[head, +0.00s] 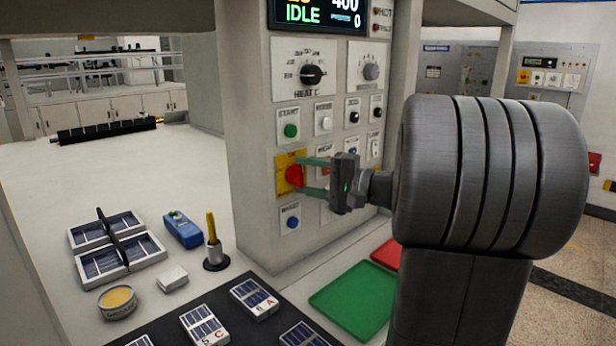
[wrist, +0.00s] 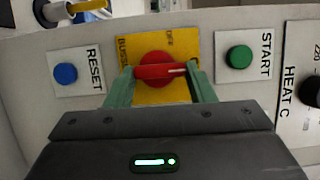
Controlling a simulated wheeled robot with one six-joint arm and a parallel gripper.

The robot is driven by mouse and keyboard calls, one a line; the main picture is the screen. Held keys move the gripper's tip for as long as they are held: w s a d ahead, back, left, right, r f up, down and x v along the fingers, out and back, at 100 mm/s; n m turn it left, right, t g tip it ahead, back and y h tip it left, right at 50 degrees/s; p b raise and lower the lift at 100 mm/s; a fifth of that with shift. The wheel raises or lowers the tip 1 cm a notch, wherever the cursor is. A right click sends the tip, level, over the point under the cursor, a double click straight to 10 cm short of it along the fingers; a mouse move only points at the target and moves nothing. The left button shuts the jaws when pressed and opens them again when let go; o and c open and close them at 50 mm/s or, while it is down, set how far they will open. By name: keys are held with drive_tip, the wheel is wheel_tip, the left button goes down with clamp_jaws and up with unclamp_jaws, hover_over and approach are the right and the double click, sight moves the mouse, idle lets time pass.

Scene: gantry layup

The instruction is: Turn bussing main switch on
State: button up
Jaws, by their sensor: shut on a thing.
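The bussing main switch is a red rotary knob (wrist: 158,69) on a yellow plate (wrist: 180,95) on the front of the control panel. In the head view the red knob (head: 294,176) sits between the green start button and the blue reset button. My gripper (head: 314,177) reaches it from the right. In the wrist view the green fingers of my gripper (wrist: 160,80) are shut on the knob, one on each side. The knob's white mark points toward the right finger. The plate shows the words "BUSSING" and "OFF", partly covered by the fingers.
A green START button (wrist: 239,57) and a blue RESET button (wrist: 65,74) flank the switch closely. A HEAT C dial (head: 311,74) is above. Solar cell pieces, a blue tool (head: 183,230) and a green mat (head: 352,298) lie on the bench below.

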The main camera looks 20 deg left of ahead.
drive_tip(key=o, duration=1)
drive_tip(key=shift+d, duration=0.15)
drive_tip(key=d, duration=1.3)
drive_tip(key=shift+d+f+b, duration=0.1)
drive_tip(key=shift+d+b, duration=0.15)
drive_tip(key=shift+b, duration=0.15)
drive_tip(key=a, duration=1.3)
drive_tip(key=shift+a+p, duration=0.4)
drive_tip(key=shift+d, duration=0.1)
